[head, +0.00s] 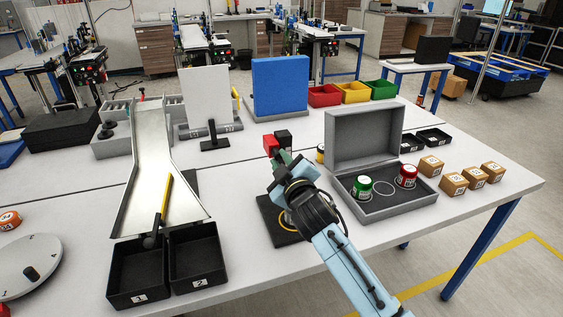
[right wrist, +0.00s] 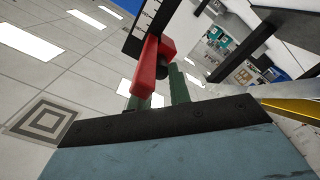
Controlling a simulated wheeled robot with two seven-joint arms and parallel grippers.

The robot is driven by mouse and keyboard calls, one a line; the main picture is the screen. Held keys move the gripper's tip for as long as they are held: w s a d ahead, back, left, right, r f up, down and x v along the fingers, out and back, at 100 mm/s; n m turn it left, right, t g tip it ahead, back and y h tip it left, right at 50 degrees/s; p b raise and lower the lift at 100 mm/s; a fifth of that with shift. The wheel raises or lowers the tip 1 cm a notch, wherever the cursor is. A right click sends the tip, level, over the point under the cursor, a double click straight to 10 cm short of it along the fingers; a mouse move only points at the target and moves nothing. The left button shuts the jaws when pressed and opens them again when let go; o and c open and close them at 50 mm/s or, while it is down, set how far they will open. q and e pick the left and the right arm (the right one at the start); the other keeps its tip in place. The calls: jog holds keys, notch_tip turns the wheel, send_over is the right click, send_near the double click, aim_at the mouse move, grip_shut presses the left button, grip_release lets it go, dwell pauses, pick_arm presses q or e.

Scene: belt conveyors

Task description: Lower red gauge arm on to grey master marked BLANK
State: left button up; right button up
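The red gauge arm (head: 270,145) stands at the top of a dark gauge post (head: 284,138). It also shows in the right wrist view (right wrist: 146,78), raised on the post with a white scale (right wrist: 150,22). My right gripper (head: 284,158) is right at the red arm. Its two green fingers (right wrist: 165,92) are apart, and the red arm covers part of one finger; I see no clear grip. The gauge's black base (head: 268,211) with a yellow ring is partly hidden by my right arm. I cannot make out a grey master marked BLANK. My left gripper is out of view.
An open grey case (head: 428,196) with a green tin (head: 362,187) and a red tin (head: 407,175) lies to the right. Several cardboard boxes (head: 453,184) stand beyond it. A metal chute (head: 158,170) and black bins (head: 139,272) are left. Clear tabletop separates bins and base.

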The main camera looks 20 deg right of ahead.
grip_shut()
notch_tip(320, 180, down, 12)
jog(key=b, duration=0.8)
jog(key=shift+f, duration=0.15)
jog(key=shift+s, duration=0.1)
jog(key=o, duration=0.5)
grip_release()
jog(key=shift+f, duration=0.1)
jog(key=shift+o, duration=0.2)
jog(key=s, duration=0.9)
jog(key=s+p, duration=0.1)
jog(key=s, duration=0.3)
jog(key=shift+s+d, duration=0.15)
jog(key=shift+d, duration=0.1)
